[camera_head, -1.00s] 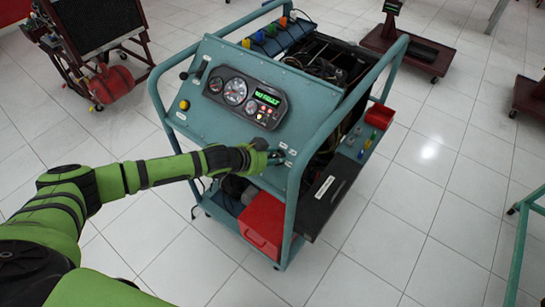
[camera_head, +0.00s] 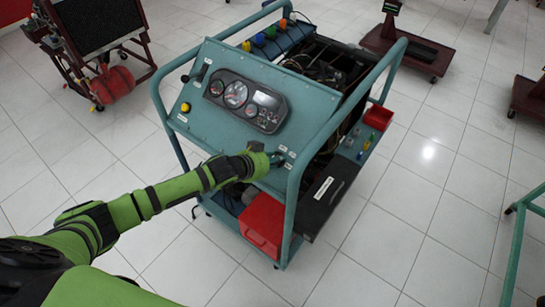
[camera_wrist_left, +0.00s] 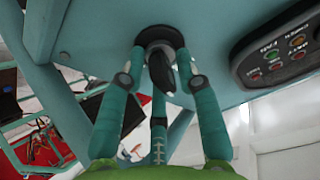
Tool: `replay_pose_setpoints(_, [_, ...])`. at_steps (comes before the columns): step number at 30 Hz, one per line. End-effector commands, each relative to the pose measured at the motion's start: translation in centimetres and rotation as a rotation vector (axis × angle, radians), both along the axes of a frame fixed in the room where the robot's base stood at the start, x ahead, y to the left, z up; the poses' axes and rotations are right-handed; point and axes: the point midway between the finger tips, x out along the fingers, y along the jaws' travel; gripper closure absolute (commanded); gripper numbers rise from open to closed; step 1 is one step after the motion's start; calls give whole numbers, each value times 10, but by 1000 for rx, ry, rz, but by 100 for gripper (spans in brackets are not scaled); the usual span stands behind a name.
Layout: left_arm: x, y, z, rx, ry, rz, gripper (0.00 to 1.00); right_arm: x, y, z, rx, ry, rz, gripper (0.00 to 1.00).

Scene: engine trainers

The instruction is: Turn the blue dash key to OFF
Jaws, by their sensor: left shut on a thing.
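The teal engine trainer's sloped dash panel (camera_head: 210,120) faces me, with a dark gauge cluster (camera_head: 235,93) whose display is unlit. My left gripper (camera_head: 274,159) is at the panel's lower right corner and hides the key in the head view. In the left wrist view, a round dark key switch (camera_wrist_left: 158,36) sits on the panel. A dark key-like piece (camera_wrist_left: 163,73) points from it between the teal fingers of my left gripper (camera_wrist_left: 160,85), which is shut on it. I cannot make out the blue colour or the OFF mark. My right gripper is out of view.
A yellow knob (camera_head: 185,107) is at the panel's left. The frame tube (camera_head: 305,150) runs close to the right of my gripper. A red box (camera_head: 262,222) sits below. Open tiled floor lies in front and to the right.

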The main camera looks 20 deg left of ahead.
Motion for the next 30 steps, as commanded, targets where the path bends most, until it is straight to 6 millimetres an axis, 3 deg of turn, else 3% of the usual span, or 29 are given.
replay_pose_setpoints(13, [0,-2,1,-183,67,215,100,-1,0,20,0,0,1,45])
replay_pose_setpoints(30, [1,-2,1,-226,81,267,100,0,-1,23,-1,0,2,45])
